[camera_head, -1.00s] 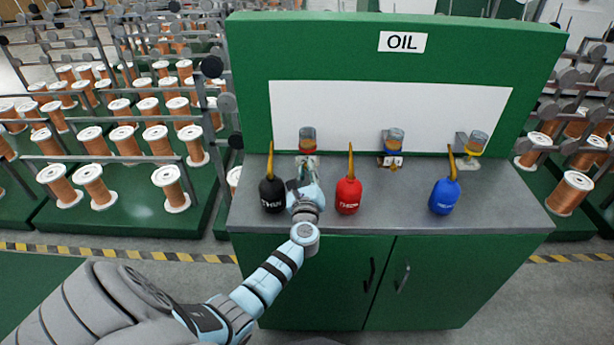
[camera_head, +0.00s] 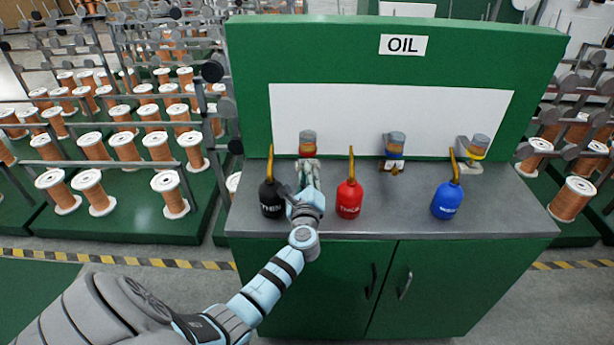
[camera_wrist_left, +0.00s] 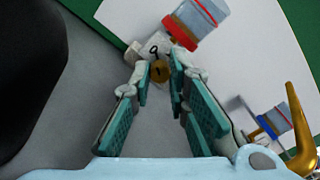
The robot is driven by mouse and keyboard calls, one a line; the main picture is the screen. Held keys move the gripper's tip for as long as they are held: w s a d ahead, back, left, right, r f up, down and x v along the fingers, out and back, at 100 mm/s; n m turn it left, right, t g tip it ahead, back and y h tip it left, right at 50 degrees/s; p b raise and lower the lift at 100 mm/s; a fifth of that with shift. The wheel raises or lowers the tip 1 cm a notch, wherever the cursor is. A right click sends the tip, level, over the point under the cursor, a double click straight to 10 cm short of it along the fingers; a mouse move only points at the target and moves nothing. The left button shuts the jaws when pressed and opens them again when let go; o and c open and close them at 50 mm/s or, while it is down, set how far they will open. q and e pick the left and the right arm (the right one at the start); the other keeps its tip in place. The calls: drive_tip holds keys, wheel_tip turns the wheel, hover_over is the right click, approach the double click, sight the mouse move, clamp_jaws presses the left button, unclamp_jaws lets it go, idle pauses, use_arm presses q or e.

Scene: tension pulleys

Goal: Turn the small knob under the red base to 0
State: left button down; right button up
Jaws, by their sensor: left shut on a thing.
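The red base (camera_head: 307,152) of the left oil dispenser, with its clear cup on top, stands at the back left of the bench. It also shows at the top of the left wrist view (camera_wrist_left: 180,32). Under it a small brass knob (camera_wrist_left: 159,71) sits in front of a white plate (camera_wrist_left: 152,48) with a black mark that I cannot read surely. My left gripper (camera_head: 308,178) reaches up to the dispenser, its teal fingertips on both sides of the knob, shut on it. In the head view the gripper hides the knob. My right gripper is not in view.
Black (camera_head: 271,198), red (camera_head: 349,199) and blue (camera_head: 446,199) oil cans stand on the grey bench (camera_head: 400,218), the black and red ones close beside my left gripper. Blue-based (camera_head: 395,150) and yellow-based (camera_head: 476,153) dispensers stand to the right.

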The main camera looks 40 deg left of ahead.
use_arm(q)
drive_tip(key=c, duration=1.5)
unclamp_jaws()
drive_tip(key=shift+c, duration=0.2)
drive_tip(key=v, duration=1.2)
